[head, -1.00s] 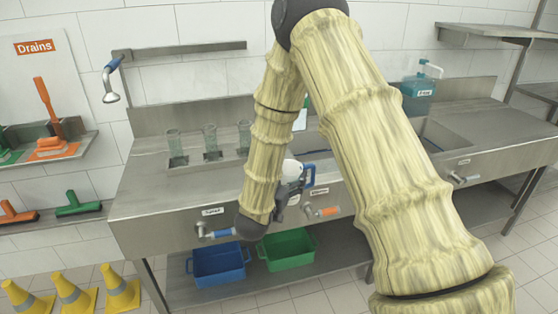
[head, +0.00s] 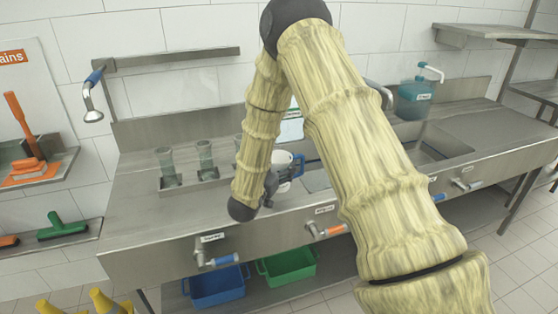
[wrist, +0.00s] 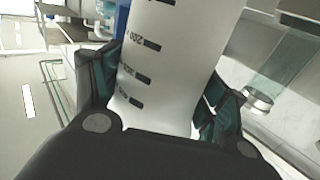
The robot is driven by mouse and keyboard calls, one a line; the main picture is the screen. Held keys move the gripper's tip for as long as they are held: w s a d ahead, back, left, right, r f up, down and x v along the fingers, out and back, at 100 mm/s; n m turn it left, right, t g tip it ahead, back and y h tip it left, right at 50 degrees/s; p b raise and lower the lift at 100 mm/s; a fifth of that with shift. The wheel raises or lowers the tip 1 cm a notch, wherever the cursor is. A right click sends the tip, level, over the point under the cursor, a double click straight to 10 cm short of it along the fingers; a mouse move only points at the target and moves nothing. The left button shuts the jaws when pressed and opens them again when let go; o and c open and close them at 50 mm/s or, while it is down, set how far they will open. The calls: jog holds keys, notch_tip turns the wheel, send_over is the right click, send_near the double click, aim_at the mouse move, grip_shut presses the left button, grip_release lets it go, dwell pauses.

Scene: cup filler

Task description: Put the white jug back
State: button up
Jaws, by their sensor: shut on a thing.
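The white jug (wrist: 170,65) fills the middle of the wrist view, with dark graduation marks on its side. My gripper (wrist: 155,115) is shut around it, with a finger on each side. In the head view the jug (head: 283,167) shows partly behind my arm, with a blue handle (head: 299,164) to its right. There it is above the front part of the steel counter (head: 125,205). My gripper (head: 272,184) is largely hidden by my forearm. Whether the jug's base touches the counter cannot be told.
Several clear glasses (head: 205,158) stand in a tray at the back of the counter, left of my arm. A teal pump bottle (head: 415,98) stands behind the sink (head: 440,145) on the right. Levers (head: 216,258) stick out from the front panel. The counter's left part is bare.

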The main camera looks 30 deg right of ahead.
jog(key=w+d+f+p, duration=0.1)
jog(key=w+d, duration=0.1)
jog(key=w+d+f+p, duration=0.1)
jog(key=w+f+p, duration=0.1)
jog(key=w, duration=0.1)
jog(key=w+d+f+p, duration=0.1)
jog(key=w+d, duration=0.1)
jog(key=shift+w+d+f, duration=0.2)
jog(key=shift+w+d, duration=0.05)
jog(key=shift+d, duration=0.05)
dwell(0.4)
jog(key=shift+f, duration=0.15)
jog(key=o, duration=1.5)
jog(key=b+v, duration=0.4)
jog(key=v, duration=0.8)
